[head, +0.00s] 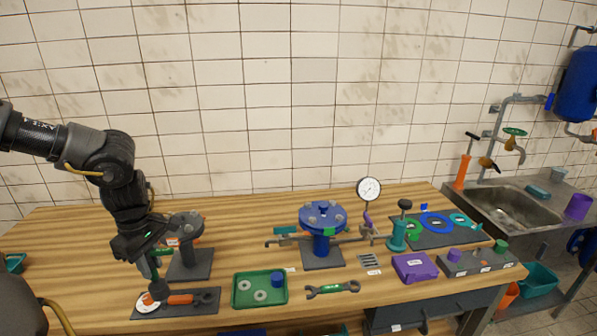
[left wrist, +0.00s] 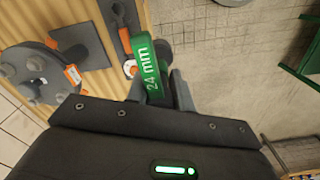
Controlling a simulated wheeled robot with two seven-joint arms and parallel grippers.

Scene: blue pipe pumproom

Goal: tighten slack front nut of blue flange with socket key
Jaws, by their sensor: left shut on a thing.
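My left gripper (head: 150,262) points down over the left part of the bench. It is shut on the socket key, whose green "24 mm" grip (left wrist: 150,68) shows between the fingers in the left wrist view. In the head view the key's dark lower end (head: 158,289) is over the dark tool mat (head: 208,300); I cannot tell whether it touches. The blue flange (head: 323,214) stands on a blue post right of centre, well away from the gripper. Bolts show on its top and a green mark on its front; the nut's slackness cannot be made out. My right gripper is not in view.
A grey flange (head: 187,224) on a stand is close beside my left gripper. An orange-handled tool (head: 184,299) lies on the mat. A green tray (head: 260,302) with rings and a spanner (head: 333,289) lie in front. A pressure gauge (head: 369,189) rises right of the blue flange.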

